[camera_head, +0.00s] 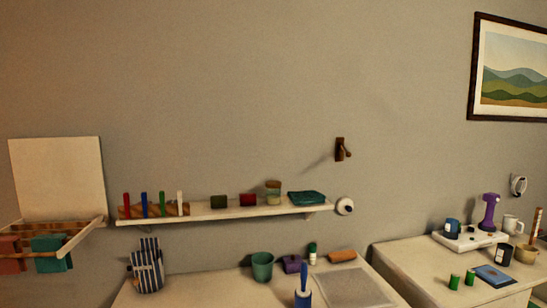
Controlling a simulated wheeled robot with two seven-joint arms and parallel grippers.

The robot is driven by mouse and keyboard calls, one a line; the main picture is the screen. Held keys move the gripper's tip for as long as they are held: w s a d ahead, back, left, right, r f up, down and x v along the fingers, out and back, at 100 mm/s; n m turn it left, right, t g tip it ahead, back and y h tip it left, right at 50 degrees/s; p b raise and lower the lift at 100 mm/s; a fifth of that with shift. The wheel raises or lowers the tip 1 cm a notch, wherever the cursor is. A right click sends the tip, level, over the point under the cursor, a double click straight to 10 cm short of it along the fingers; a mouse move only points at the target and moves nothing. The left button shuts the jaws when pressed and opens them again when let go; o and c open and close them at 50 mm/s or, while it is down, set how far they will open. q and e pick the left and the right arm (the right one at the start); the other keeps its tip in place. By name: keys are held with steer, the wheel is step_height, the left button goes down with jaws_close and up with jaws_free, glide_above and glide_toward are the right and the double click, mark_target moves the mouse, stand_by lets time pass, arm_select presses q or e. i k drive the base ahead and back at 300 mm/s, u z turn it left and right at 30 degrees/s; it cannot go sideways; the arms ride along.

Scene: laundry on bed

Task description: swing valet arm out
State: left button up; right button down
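A small dark-brown wall fitting (340,149) is fixed to the grey wall above the right end of the shelf. It has an upright plate and a short piece with a rounded end at its lower right. It looks like the valet arm, but it is too small to tell its exact position or hinge. Its shadow falls to the lower left on the wall. Neither of my grippers is in view, and nothing touches the fitting.
A shelf (235,212) below it holds colored pegs, small boxes and a folded teal cloth (307,198). A drying rack (75,238) is at left. Cluttered surfaces lie below and at right. The wall around the fitting is clear.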

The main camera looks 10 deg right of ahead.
mark_target(348, 154)
steer(key=u, duration=0.1)
steer(key=i, duration=0.95)
steer(key=z, duration=0.4)
